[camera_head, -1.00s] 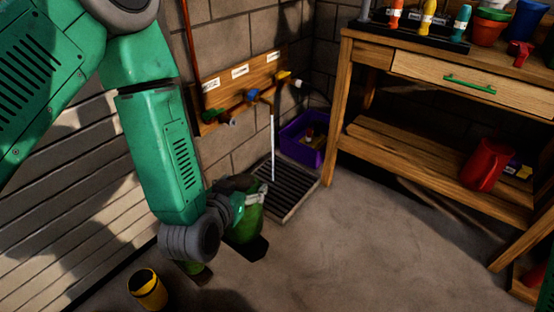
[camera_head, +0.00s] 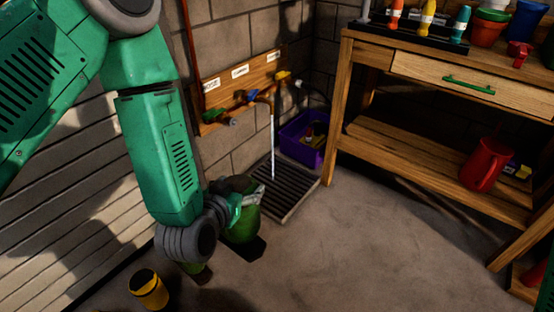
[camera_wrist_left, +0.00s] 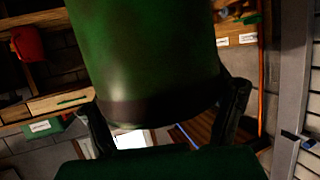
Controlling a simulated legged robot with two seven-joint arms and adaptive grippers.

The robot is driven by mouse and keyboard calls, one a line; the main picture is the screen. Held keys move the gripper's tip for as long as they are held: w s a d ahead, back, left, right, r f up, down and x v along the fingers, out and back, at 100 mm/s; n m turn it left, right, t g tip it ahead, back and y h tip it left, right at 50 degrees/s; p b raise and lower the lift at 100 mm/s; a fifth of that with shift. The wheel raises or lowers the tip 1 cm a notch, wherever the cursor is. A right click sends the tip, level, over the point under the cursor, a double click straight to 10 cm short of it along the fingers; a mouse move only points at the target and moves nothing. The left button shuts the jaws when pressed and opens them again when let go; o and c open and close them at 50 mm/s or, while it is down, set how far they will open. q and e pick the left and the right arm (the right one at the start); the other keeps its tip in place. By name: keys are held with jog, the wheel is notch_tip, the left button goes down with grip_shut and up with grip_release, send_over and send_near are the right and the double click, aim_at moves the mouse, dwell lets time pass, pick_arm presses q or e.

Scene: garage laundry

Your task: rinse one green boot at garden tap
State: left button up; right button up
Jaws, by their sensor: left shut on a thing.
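My left gripper (camera_head: 238,192) is shut on a green boot (camera_head: 243,224), low beside the wall and left of the floor drain grate (camera_head: 287,187). The boot has a dark sole and fills the middle of the left wrist view (camera_wrist_left: 150,55), between the two fingers. A pale stream of water (camera_head: 272,148) falls from the garden tap (camera_head: 262,97) on the wooden wall board onto the grate. The boot is left of the stream, apart from it. Another green piece (camera_head: 192,267), perhaps a second boot, shows on the floor, mostly hidden by my wrist. My right gripper is not in view.
A purple crate (camera_head: 296,151) stands behind the grate. A wooden workbench (camera_head: 440,203) with a red jug (camera_head: 484,165) on its shelf is at the right. A yellow and black cup (camera_head: 149,290) is at the lower left. The middle floor is clear.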

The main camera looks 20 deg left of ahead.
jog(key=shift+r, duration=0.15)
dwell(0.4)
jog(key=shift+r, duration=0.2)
jog(key=shift+p, duration=0.3)
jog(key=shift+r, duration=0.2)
dwell(0.3)
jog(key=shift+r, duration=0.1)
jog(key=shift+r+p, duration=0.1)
jog(key=shift+p, duration=0.25)
dwell(0.5)
